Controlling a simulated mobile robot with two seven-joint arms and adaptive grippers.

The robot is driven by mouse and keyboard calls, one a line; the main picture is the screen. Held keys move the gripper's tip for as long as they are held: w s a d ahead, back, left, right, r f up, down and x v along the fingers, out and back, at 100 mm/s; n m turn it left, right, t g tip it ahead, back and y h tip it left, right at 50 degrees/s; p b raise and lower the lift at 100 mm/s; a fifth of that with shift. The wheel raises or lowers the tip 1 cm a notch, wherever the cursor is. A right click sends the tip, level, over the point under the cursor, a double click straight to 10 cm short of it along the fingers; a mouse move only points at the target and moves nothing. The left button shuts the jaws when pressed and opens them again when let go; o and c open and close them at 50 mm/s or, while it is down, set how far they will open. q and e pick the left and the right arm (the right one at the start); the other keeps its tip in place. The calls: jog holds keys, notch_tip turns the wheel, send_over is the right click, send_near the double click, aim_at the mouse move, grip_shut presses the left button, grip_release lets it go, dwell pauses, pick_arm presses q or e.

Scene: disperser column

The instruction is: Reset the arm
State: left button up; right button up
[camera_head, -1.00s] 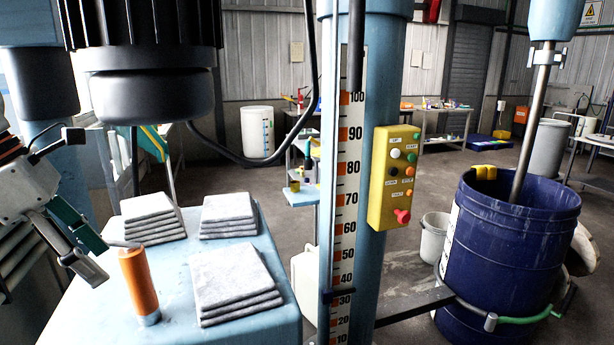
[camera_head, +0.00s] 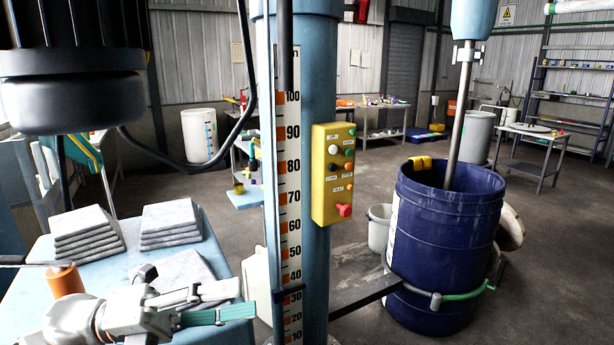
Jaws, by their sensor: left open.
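My left gripper (camera_head: 243,301) reaches in low at the left, its fingers pointing right and apart with nothing between them. One finger carries a green pad. It is in front of the light-blue table (camera_head: 215,250) with the stacked grey slabs, and partly covers the nearest stack (camera_head: 180,268). An orange cylinder (camera_head: 65,280) stands on the table, its lower part hidden behind my gripper. My right gripper is not in view.
A blue column (camera_head: 302,190) with a measuring scale (camera_head: 290,180) stands right of the gripper. It carries a yellow control box (camera_head: 333,172). A large blue drum (camera_head: 445,245) with a shaft stands further right. Two more slab stacks (camera_head: 85,235) (camera_head: 170,222) lie on the table.

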pick_arm(q)
jog(key=w+a+f+n+t+y, duration=0.2)
jog(key=f+n+t+y, duration=0.25)
jog(key=f+n, duration=0.4)
jog(key=w+a+f+n+t+y, duration=0.2)
jog(key=f+n+t+y, duration=0.1)
jog(key=f+n+t, duration=0.5)
jog(key=w+a+f+n+t+y, duration=0.2)
jog(key=a+f+n+t+y, duration=0.15)
jog(key=f+n, duration=0.45)
jog(key=s+f+n+g+y, duration=0.3)
jog(key=s+f+n, duration=0.2)
jog(key=f, duration=0.5)
jog(key=s+a+f+n+g+y, duration=0.1)
jog(key=s+f+n+g+y, duration=0.2)
jog(key=s+f, duration=0.7)
jog(key=f+n+g, duration=0.1)
jog(key=n, duration=0.1)
jog(key=shift+s+n, duration=0.25)
jog(key=shift+n, duration=0.1)
jog(key=shift+a+f, duration=0.1)
